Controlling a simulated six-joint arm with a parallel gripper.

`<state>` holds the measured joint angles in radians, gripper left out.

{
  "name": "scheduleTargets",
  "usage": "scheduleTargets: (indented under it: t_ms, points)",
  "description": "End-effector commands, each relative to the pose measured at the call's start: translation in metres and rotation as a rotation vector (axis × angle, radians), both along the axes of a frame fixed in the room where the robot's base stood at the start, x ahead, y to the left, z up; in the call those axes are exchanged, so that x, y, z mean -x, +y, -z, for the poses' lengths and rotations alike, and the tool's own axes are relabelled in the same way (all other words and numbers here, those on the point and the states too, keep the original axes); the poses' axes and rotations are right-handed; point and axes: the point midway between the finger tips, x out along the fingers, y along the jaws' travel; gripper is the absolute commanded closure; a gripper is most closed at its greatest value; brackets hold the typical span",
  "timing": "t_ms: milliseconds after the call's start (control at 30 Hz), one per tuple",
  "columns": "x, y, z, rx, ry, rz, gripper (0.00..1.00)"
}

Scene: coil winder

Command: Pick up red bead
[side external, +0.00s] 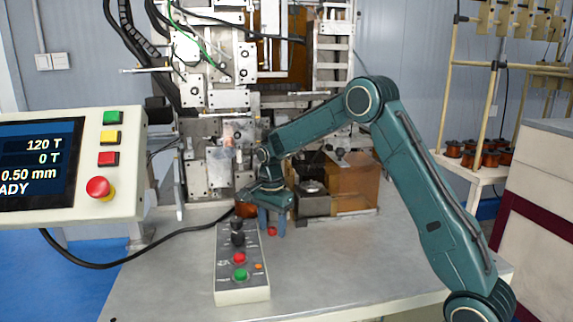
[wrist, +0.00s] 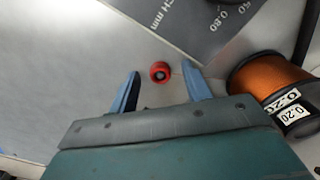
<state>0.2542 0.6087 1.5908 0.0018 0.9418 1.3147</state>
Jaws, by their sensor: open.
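The red bead (wrist: 159,72) is a small red ring with a dark hole, lying on the grey table. In the wrist view it is just beyond and between the two blue fingertips of my gripper (wrist: 161,78). My gripper is open, with a gap to the bead on both sides. In the side external view my gripper (side external: 272,232) points down over the table, and the red bead (side external: 272,231) shows between its fingers, low near the table.
A control box (side external: 240,262) with knobs and buttons stands close to the left of my gripper. A copper wire spool (wrist: 272,82) sits close by; it also shows in the side external view (side external: 245,209). The winding machine stands behind.

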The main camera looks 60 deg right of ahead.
Motion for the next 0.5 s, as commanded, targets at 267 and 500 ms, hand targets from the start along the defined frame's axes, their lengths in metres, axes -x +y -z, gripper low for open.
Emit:
scheduleTargets:
  t_ms: [267,500]
  points:
    - [0.0,0.0,-0.0003,0.0,0.0,0.0,0.52]
    - [0.0,0.0,-0.0004,0.0,0.0,0.0,0.89]
